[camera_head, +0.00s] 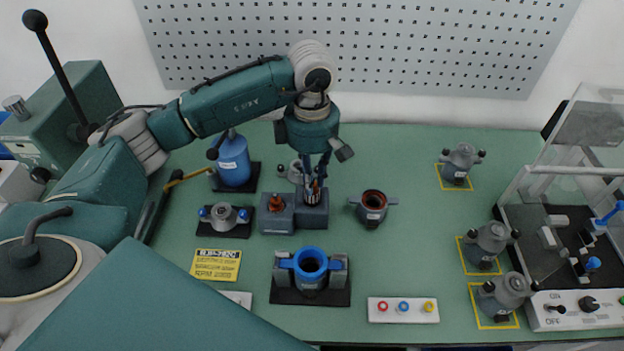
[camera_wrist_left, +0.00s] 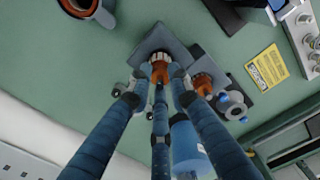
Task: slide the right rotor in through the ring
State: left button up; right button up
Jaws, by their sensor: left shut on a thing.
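The right rotor (camera_head: 313,190), with copper windings, stands in the right part of a grey block (camera_head: 313,217). My left gripper (camera_head: 315,180) comes down over it from above with its fingers shut around its upper part. The wrist view shows the fingers (camera_wrist_left: 159,88) closed about the copper-coloured rotor (camera_wrist_left: 160,68), which is at the block. The left rotor (camera_head: 276,204) stands in the block's other part. A blue ring (camera_head: 310,250) sits upright-opening in a grey clamp on a black pad, in front of the block. My right gripper is not in view.
A grey housing (camera_head: 373,212) with a copper inside stands right of the block. A small grey part with blue knobs (camera_head: 223,214) and a blue bottle (camera_head: 234,163) stand left. A button strip (camera_head: 403,310) lies at the front. The table between housing and yellow-framed parts is clear.

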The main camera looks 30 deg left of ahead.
pick_arm(q)
jog(key=shift+r+p, duration=1.2)
jog(key=shift+r, duration=1.35)
